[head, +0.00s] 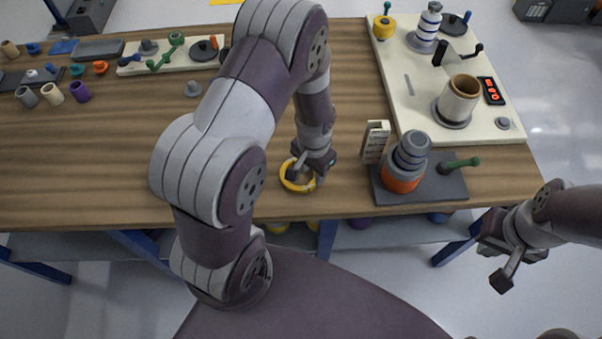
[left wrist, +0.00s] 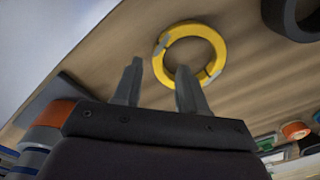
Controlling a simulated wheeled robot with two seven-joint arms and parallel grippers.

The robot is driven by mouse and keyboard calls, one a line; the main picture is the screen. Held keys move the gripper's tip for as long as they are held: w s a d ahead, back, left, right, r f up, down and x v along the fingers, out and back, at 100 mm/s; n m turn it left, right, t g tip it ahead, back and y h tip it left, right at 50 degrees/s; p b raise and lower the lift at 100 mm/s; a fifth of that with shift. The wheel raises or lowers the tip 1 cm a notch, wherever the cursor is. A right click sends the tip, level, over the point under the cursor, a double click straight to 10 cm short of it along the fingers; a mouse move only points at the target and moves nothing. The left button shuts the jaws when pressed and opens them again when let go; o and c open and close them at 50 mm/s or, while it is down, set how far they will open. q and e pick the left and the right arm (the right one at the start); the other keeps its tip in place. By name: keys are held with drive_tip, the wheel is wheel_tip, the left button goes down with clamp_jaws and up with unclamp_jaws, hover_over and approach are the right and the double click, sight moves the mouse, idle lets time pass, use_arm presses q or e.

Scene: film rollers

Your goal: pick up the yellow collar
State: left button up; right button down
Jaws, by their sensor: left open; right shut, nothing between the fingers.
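The yellow collar (head: 285,175) is a flat ring lying on the wooden table near its front edge. In the left wrist view the yellow collar (left wrist: 219,44) shows as a ring with two grey patches, just beyond the fingertips. My left gripper (head: 303,172) is above the collar in the head view and hides part of it. In the left wrist view my left gripper (left wrist: 158,68) has its two fingers apart with nothing between them. I cannot tell whether a finger touches the collar. My right gripper (head: 497,268) is shut and empty, off the table's front right corner.
A dark base (head: 440,190) with a grey and orange roller (head: 402,180) and green handle stands right of the collar, beside a small white sign (head: 375,142). A cream board (head: 408,88) fills the right rear. The table (head: 90,185) is clear at front left.

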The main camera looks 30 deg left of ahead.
sight(307, 188)
use_arm(q)
drive_tip(key=f, duration=0.4)
drive_tip(key=shift+w+d+f, duration=0.15)
drive_tip(key=shift+w+f, duration=0.15)
drive_tip(key=shift+w, duration=0.05)
clamp_jaws()
